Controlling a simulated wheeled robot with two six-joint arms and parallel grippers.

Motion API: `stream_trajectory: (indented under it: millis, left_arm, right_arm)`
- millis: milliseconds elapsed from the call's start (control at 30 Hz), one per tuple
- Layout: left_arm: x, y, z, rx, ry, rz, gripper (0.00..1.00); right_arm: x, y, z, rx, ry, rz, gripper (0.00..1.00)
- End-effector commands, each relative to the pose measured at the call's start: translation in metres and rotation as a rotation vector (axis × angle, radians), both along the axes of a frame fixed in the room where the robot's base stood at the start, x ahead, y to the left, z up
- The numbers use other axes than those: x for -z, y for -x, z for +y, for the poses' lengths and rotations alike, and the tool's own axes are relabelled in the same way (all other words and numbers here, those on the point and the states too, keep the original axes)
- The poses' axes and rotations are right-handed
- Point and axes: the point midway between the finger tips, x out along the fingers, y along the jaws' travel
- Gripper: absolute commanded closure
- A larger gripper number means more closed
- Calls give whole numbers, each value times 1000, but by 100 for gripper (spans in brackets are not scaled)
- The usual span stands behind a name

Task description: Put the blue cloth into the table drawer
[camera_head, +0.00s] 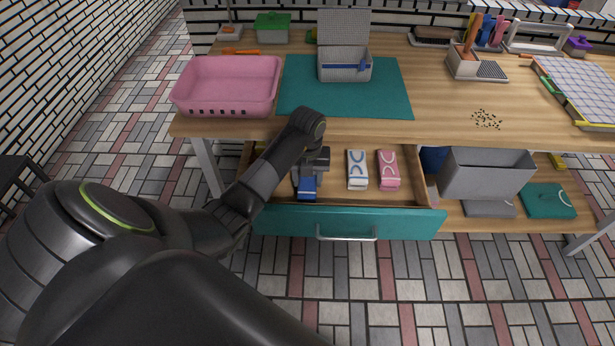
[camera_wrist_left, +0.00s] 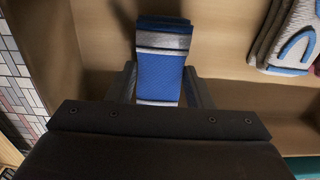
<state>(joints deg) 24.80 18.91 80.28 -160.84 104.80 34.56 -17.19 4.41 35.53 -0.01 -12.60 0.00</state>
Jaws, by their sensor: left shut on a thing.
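The table drawer (camera_head: 349,221) has a teal front with a metal handle and is pulled open under the table. The blue cloth (camera_head: 307,187) is folded and has grey and white stripes. It is inside the drawer's left part; in the left wrist view the cloth (camera_wrist_left: 163,72) stands out between the fingers. My left gripper (camera_head: 307,178) reaches down into the drawer and is shut on the blue cloth. In the left wrist view the left gripper (camera_wrist_left: 160,88) has one finger on each side of it. Whether the cloth touches the drawer floor is unclear. My right gripper is out of view.
A white-and-blue folded cloth (camera_head: 357,170) and a pink one (camera_head: 389,170) lie in the drawer to the right. A pink basket (camera_head: 226,84) and a teal mat (camera_head: 392,99) are on the table above. A grey bin (camera_head: 485,174) stands on the lower shelf.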

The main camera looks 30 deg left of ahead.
Motion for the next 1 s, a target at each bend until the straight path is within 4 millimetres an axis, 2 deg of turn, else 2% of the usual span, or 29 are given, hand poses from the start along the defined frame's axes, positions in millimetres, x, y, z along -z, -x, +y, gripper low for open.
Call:
stream_trajectory:
  millis: [67,100,233,500,667,700,767,900,1000]
  left_arm:
    - [0,0,0,0,0,0,75]
    - [0,0,0,0,0,0,48]
    - [0,0,0,0,0,0,32]
    - [-1,0,0,0,0,0,32]
    - [-12,0,0,0,-1,-1,32]
    - [-18,0,0,0,-1,-1,32]
    - [-26,-2,1,1,-2,-6,32]
    - [-60,-2,1,1,-3,-7,32]
    - [-92,-1,1,1,-2,-5,32]
  right_arm:
    - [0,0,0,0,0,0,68]
    - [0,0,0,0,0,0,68]
    - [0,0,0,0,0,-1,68]
    - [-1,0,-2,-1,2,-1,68]
    - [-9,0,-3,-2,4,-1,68]
    - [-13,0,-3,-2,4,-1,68]
    - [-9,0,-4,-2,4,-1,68]
    - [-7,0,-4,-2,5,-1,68]
    - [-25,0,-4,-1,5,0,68]
